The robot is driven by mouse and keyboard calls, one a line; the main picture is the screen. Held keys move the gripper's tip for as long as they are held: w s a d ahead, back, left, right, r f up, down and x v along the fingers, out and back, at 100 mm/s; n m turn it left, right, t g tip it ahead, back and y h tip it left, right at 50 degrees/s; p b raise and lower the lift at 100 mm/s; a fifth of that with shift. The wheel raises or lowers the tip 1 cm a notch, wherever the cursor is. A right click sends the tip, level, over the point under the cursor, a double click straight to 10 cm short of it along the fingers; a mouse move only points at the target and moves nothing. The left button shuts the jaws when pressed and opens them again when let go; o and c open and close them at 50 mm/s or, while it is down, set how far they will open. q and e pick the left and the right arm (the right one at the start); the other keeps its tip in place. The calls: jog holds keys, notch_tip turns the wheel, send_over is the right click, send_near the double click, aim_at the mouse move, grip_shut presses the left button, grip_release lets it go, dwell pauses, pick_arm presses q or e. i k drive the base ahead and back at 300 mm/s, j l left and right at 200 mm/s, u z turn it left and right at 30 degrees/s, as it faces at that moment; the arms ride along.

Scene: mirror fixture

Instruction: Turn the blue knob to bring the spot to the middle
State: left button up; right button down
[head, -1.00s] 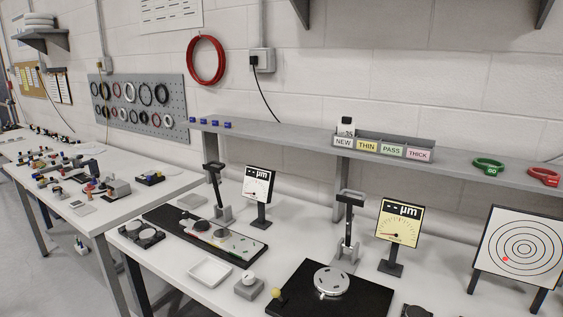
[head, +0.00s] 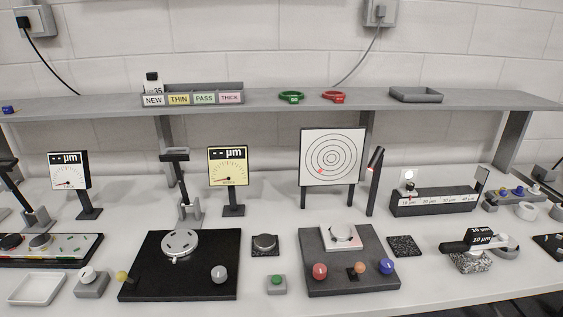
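The blue knob (head: 386,266) sits at the right front of a dark grey fixture plate (head: 345,286) on the bench. A red knob (head: 320,271) is at the plate's left front, and a small orange-brown knob (head: 360,267) is between them. A white mount (head: 340,237) stands at the back of the plate. The target board (head: 333,157) with concentric rings stands behind it. A red spot (head: 320,170) lies on its rings, left of and below the middle. Neither of my grippers shows in the view.
A dark lamp-like post (head: 375,180) stands right of the target. A black plate (head: 180,285) with a silver disc lies to the left. A small grey box with a green button (head: 276,283) and a dark textured square (head: 404,246) flank the fixture.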

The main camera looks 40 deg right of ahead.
aim_at(386, 265)
jog(key=z, duration=1.55)
